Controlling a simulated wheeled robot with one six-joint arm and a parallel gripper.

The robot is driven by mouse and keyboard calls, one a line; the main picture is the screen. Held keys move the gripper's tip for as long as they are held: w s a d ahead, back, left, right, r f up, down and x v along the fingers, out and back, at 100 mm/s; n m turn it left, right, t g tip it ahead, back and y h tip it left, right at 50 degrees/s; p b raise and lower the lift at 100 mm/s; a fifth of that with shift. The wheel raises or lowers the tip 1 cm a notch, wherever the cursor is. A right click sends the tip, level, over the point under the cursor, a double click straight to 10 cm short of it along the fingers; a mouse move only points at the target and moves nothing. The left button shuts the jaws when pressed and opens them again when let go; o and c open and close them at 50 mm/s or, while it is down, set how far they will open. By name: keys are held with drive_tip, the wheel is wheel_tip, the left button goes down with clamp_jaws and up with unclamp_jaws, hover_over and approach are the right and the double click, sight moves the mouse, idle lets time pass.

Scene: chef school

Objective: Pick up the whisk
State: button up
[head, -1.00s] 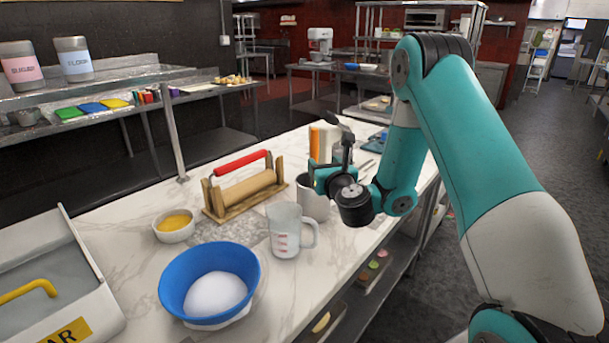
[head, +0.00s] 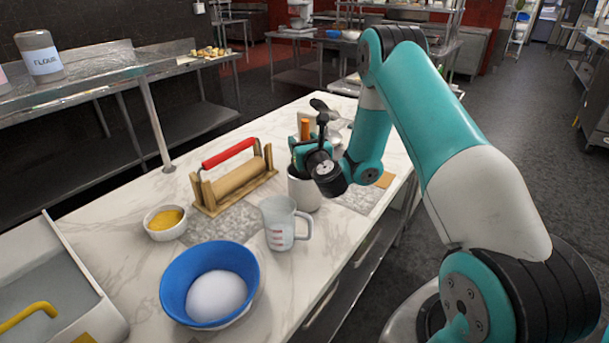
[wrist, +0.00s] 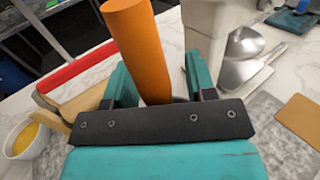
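A thick orange handle (wrist: 142,45) stands up between the two teal fingers of my gripper (wrist: 156,78) in the wrist view. A gap shows on its right side, and the fingers look open around it. In the head view the top of the orange handle (head: 305,127) shows above my gripper (head: 303,152). A white crock (head: 304,190) is directly below the gripper, and the handle appears to stand in it. The handle's lower end is hidden, so I cannot see whisk wires. No other whisk is visible.
A measuring cup (head: 281,225) stands close to the crock. A rolling pin rack with a red handle (head: 230,153), a yellow-filled bowl (head: 165,222) and a blue bowl (head: 209,284) are to the left. Metal scoops (wrist: 245,58) lie beyond the gripper at the right in the wrist view.

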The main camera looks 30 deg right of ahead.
drive_tip(key=c, duration=0.8)
drive_tip(key=shift+r, duration=0.1)
drive_tip(key=shift+c, duration=0.2)
